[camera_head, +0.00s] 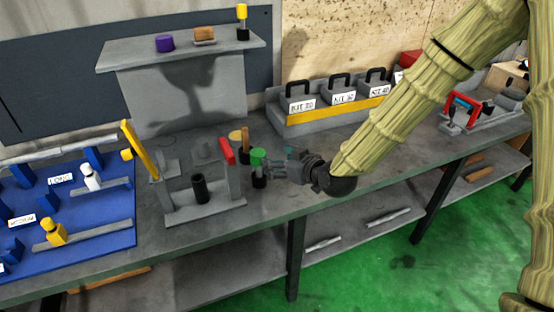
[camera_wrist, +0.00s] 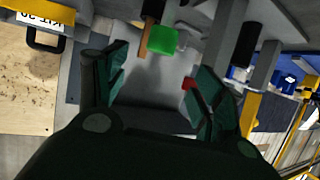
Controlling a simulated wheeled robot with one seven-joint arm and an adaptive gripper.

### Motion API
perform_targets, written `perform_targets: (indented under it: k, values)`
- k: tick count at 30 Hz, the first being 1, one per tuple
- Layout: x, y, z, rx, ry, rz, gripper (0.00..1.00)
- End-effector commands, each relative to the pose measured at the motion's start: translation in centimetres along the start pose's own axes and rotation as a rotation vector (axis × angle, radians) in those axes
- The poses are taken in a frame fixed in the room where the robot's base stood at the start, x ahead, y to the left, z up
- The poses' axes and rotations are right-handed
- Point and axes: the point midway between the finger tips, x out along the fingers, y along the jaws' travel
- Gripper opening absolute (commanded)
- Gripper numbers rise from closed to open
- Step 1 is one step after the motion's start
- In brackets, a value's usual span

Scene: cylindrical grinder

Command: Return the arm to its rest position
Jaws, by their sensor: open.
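My arm (camera_head: 425,90), in a yellowish ribbed cover, reaches down from the upper right in the head view. My gripper (camera_head: 284,170) is at its end, above the workbench (camera_head: 370,190), pointing left. In the wrist view my gripper (camera_wrist: 155,95) has its two dark green fingers spread wide with nothing between the tips. A green-topped black tool (camera_head: 259,167) stands just left of the fingers in the head view. Its green top (camera_wrist: 163,39) shows beyond the fingers in the wrist view. I cannot tell the exact gap to it.
A grey fixture (camera_head: 205,212) with a red handle (camera_head: 227,151) and yellow lever (camera_head: 140,150) stands left. Labelled kit boxes (camera_head: 342,93) stand behind. A blue board (camera_head: 100,230) lies far left. A shelf (camera_head: 180,54) hangs above. A red-handled device (camera_head: 466,108) stands right.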

Motion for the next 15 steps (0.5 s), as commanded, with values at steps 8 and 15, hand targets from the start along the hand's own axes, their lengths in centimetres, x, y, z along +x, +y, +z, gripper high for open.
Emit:
perform_targets:
  k: [8,15]
  values:
    - [0.0,0.0,0.0,0.000,0.000,0.000,0.69]
    - [0.0,-0.2,2.5,0.025,-0.044,0.002,0.69]
